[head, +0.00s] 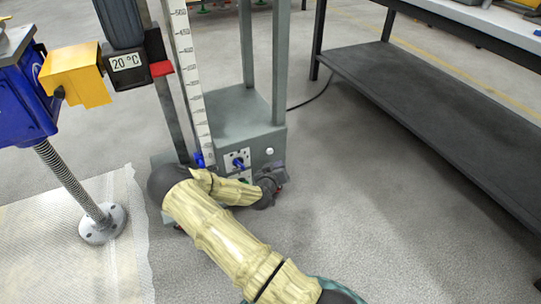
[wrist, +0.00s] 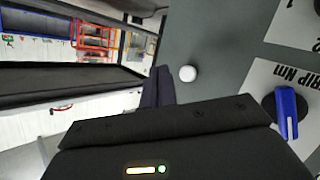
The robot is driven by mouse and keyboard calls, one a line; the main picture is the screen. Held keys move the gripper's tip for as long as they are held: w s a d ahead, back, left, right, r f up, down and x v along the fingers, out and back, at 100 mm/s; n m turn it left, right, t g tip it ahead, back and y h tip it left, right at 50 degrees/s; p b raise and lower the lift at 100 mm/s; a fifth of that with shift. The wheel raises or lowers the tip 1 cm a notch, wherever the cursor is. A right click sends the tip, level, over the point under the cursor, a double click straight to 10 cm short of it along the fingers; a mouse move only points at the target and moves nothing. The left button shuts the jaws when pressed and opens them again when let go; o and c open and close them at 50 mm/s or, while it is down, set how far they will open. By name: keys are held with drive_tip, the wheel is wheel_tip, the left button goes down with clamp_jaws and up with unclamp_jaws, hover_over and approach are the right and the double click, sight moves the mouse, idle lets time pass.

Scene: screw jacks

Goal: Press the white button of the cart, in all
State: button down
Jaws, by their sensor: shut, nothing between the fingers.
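The cart (head: 235,112) is a grey steel box with upright posts. Its white button (head: 269,151) is a small round knob on the front face, right of a white plate with a blue knob (head: 238,163). In the wrist view the white button (wrist: 187,73) shows whole and uncovered, just right of my fingertips. My gripper (head: 278,177) is just below the button in the head view, close to the cart's front. In the wrist view my gripper (wrist: 158,73) is shut and empty. Whether the fingertips touch the cart face, I cannot tell.
A long dark bench with a lower shelf (head: 430,105) stands at right. A blue screw jack (head: 22,105) with a round foot stands on a pale mat (head: 60,250) at left. A ruler scale (head: 187,70) rises beside the cart. The floor right of my arm is clear.

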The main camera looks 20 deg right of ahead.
sight(273, 152)
drive_tip(key=shift+w+a+b, duration=0.1)
drive_tip(key=shift+w+b, duration=0.4)
drive_tip(key=shift+w, duration=1.4)
idle(0.5)
drive_tip(key=shift+w, duration=0.4)
drive_tip(key=shift+w+b, duration=0.3)
drive_tip(key=shift+w, duration=0.35)
idle(0.8)
drive_tip(key=shift+s, duration=0.1)
drive_tip(key=shift+s+p, duration=0.55)
drive_tip(key=shift+s, duration=0.4)
drive_tip(key=shift+s+p, duration=1.15)
drive_tip(key=shift+s, duration=1.4)
